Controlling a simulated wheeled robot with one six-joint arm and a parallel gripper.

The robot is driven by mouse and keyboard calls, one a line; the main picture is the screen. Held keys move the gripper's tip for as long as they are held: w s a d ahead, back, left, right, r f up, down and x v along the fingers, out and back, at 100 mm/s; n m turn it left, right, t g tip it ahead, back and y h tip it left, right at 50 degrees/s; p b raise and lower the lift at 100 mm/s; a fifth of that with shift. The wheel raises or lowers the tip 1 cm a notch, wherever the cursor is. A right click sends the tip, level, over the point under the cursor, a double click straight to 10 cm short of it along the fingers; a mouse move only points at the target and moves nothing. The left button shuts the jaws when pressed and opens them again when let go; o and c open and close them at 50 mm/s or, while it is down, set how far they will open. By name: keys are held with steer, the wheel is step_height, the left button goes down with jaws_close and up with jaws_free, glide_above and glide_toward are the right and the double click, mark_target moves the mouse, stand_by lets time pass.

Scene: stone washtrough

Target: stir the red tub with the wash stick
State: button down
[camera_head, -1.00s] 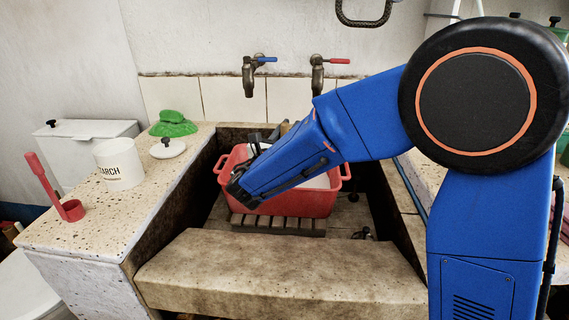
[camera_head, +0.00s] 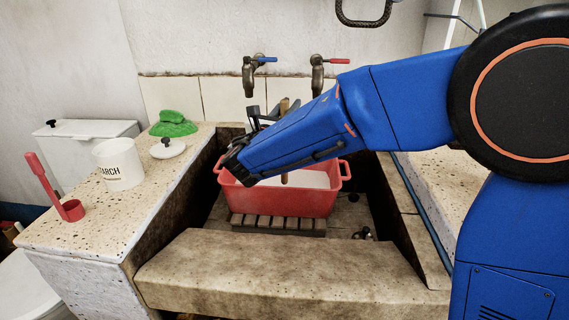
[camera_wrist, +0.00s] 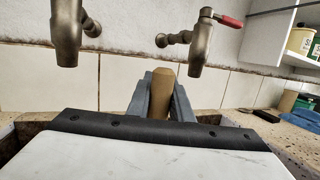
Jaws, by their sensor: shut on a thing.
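The red tub (camera_head: 318,203) stands on a slatted wooden rack in the stone trough, with something white inside. My gripper shows in the wrist view (camera_wrist: 161,100), its two grey fingers closed on the wooden wash stick (camera_wrist: 162,82). In the head view the stick's top (camera_head: 284,104) stands up behind my arm, and a short lower piece shows below the arm, over the tub. The stick looks upright. Its lower end is at the white contents; how deep it reaches I cannot tell. My forearm hides the tub's middle and much of my gripper.
Two taps, blue-handled (camera_head: 249,75) and red-handled (camera_head: 318,75), jut from the wall behind the trough. The trough's front edge (camera_head: 275,275) is bare.

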step_height(320, 180, up, 8)
steer(key=shift+r, duration=0.25)
stand_by(0.6)
stand_by(0.9)
